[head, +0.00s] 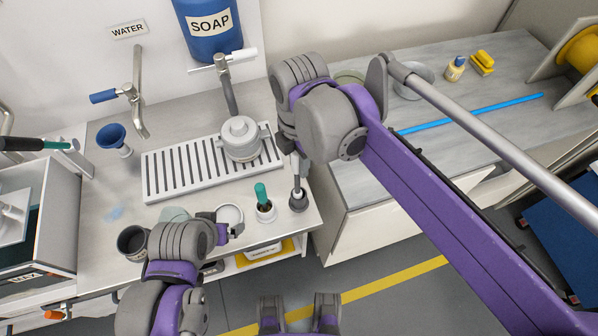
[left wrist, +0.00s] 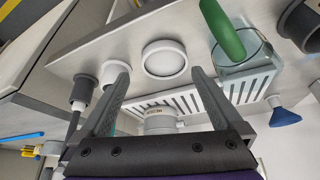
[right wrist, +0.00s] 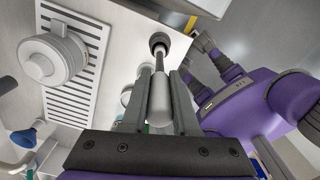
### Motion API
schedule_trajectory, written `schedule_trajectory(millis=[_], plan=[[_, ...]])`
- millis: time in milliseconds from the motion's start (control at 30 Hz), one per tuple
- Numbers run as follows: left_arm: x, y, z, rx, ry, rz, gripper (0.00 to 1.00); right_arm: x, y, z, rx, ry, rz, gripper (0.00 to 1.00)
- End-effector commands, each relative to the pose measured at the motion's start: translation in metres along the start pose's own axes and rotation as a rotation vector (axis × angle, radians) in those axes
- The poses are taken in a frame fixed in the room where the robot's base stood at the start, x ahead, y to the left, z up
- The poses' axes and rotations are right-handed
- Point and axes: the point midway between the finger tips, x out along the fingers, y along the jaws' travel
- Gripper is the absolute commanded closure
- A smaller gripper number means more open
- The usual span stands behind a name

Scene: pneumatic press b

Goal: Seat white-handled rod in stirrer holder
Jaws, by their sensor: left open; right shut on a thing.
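The white-handled rod is held by my right gripper (right wrist: 158,85), which is shut on its white handle (right wrist: 159,105). In the right wrist view the thin grey rod runs from the handle to a round dark grey holder (right wrist: 158,39). In the head view this dark holder (head: 298,203) stands at the counter's right front corner, with the rod upright above it. The lower end appears to be at or inside the holder's opening; its depth is hidden. My left gripper (left wrist: 108,100) is open and empty, above the counter's front near a white round dish (head: 229,214).
A green-handled tool (head: 261,195) stands in a white holder close left of the dark holder. A dark cup (head: 132,241) and glass beaker (head: 172,214) are near my left arm. A grey pot (head: 241,139) sits on the slatted drain rack (head: 165,178). A blue funnel (head: 111,138) stands at left.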

Motion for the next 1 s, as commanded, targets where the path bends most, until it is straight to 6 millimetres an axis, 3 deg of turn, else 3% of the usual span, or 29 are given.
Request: schedule_trajectory(millis=[200, 667, 700, 800, 867, 1000], plan=[[0.0, 0.0, 0.0, 0.0, 0.0, 0.0, 0.0, 0.032, 0.0, 0.0, 0.0, 0.0, 0.0, 1.0], [0.003, 0.0, 0.002, 0.0, -0.001, 0.0, 0.0, 0.041, 0.0, 0.0, 0.0, 0.0, 0.0, 1.0], [0.002, 0.0, 0.002, 0.0, -0.001, 0.0, 0.0, 0.041, 0.0, 0.0, 0.0, 0.0, 0.0, 0.67], [0.002, 0.0, 0.001, 0.0, -0.001, 0.0, 0.0, 0.04, 0.0, 0.0, 0.0, 0.0, 0.0, 0.49], [0.002, 0.0, 0.001, 0.0, -0.001, 0.0, 0.0, 0.04, 0.0, 0.0, 0.0, 0.0, 0.0, 0.42], [0.002, 0.0, 0.001, 0.0, -0.001, 0.0, 0.0, 0.04, 0.0, 0.0, 0.0, 0.0, 0.0, 0.42]])
